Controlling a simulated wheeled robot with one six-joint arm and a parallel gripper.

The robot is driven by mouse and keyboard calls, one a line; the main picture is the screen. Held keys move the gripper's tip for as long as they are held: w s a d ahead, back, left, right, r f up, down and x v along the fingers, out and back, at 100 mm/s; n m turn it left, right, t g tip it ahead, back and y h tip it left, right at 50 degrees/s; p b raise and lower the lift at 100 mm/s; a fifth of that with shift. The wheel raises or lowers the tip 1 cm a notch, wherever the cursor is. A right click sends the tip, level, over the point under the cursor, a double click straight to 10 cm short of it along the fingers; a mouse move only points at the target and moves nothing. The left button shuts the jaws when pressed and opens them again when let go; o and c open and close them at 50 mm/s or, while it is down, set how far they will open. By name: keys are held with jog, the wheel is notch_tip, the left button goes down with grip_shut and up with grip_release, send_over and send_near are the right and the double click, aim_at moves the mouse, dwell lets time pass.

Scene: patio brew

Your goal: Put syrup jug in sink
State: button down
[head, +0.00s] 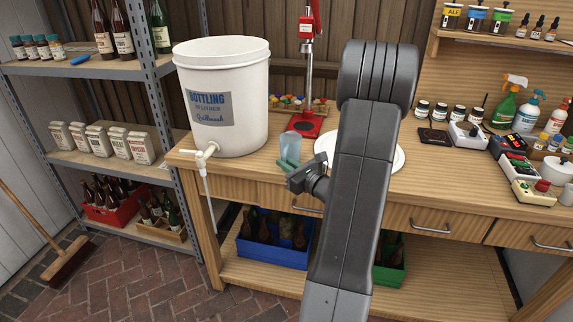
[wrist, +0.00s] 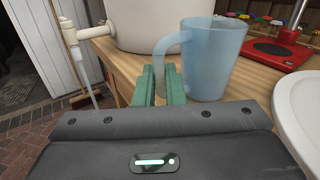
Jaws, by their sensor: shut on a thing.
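A translucent blue jug (head: 303,130) is at the front left of the wooden bench, and it also shows upright in the wrist view (wrist: 212,60). My gripper (head: 288,167) has green fingers (wrist: 164,85) that are shut on the jug's handle, at its lower part. I cannot tell whether the jug's base touches the bench. A round white rim (head: 398,160) lies to the right, largely hidden behind my arm; it shows at the right edge of the wrist view (wrist: 293,112). I cannot tell whether it is a sink or a plate.
A white bottling bucket (head: 225,130) with a tap (head: 206,152) stands left of the jug. A red capper (head: 307,126) and a tray of coloured caps (head: 285,103) are behind it. Scales, jars and spray bottles (head: 508,100) crowd the right of the bench.

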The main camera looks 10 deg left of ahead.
jog(key=c, duration=1.5)
grip_release()
